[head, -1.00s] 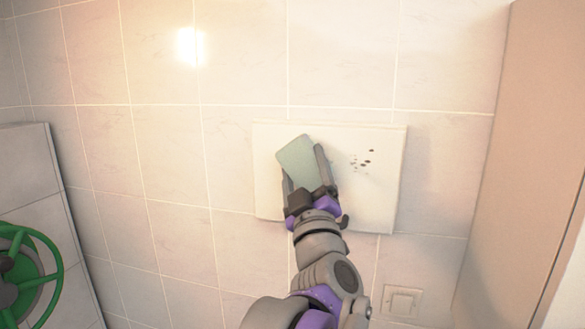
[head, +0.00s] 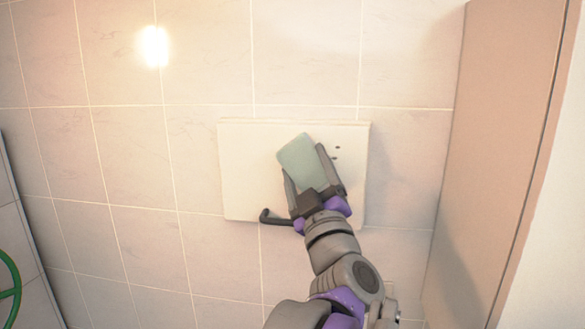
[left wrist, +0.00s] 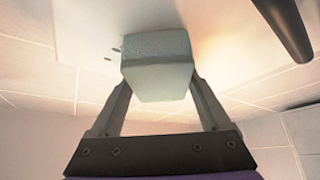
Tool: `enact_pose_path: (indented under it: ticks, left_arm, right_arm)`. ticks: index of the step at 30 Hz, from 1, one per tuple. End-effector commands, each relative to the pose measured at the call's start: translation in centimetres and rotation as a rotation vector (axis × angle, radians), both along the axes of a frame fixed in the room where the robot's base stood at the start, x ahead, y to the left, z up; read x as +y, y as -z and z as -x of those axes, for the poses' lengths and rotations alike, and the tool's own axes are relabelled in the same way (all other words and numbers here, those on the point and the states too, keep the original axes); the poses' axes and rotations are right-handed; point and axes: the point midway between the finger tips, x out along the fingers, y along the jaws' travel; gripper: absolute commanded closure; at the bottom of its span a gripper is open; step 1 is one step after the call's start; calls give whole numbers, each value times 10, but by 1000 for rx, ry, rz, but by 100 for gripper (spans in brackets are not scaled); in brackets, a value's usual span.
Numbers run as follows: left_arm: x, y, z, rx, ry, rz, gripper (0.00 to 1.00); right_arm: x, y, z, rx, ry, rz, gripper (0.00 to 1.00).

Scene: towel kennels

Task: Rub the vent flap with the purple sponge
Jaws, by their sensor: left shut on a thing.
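My left gripper (head: 307,172) is shut on a pale green sponge (head: 302,158); no purple sponge is in view. The sponge is tilted and seems to lie against the flap, right of its middle. In the left wrist view the sponge (left wrist: 157,65) sits between both fingers with its far end at the panel. Part of the flap is hidden behind the sponge and gripper. My right gripper is not in view.
A dark handle (head: 272,217) sticks out at the flap's lower edge, close to my left gripper. A beige partition (head: 500,150) stands at the right. A green wheel (head: 10,285) is at the lower left. The tiled wall left of the flap is clear.

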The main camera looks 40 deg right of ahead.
Motion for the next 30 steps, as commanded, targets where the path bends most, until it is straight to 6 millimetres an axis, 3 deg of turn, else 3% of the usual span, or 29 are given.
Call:
enact_pose_path:
  ticks: [30]
  left_arm:
    - [-40,0,47,0,1,1,65]
  right_arm:
    - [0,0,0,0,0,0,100]
